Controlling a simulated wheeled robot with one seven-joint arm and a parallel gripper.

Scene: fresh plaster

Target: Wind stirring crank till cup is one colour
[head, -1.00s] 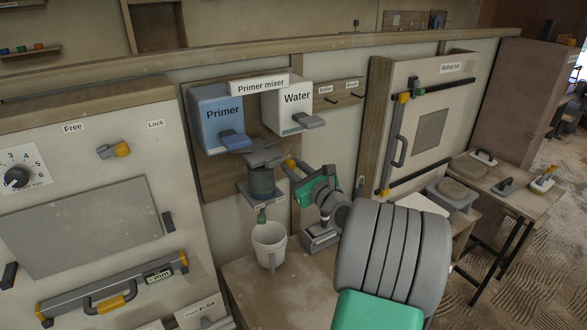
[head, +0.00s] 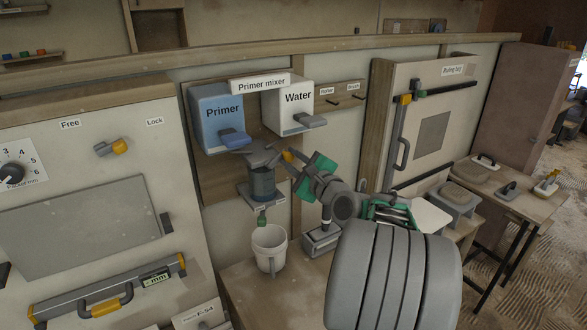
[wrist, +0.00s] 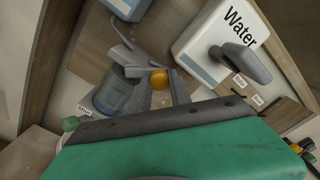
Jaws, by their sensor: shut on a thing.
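The primer mixer hangs on the wall in the head view, with a grey crank (head: 262,156) above a clear cup (head: 262,184). The cup looks grey-blue, with its top partly under the crank; it also shows in the wrist view (wrist: 118,94). I cannot tell from here whether its colour is even. My gripper (head: 284,162) is at the right end of the crank. In the wrist view, my gripper (wrist: 160,92) is shut on the crank's round orange knob (wrist: 158,79), a finger on either side.
The blue Primer tank (head: 217,115) and white Water tank (head: 292,105) sit above the crank, close to my gripper. A white bucket (head: 270,247) stands on the bench below the cup's green tap (head: 262,219). The ruling bay (head: 433,130) is to the right.

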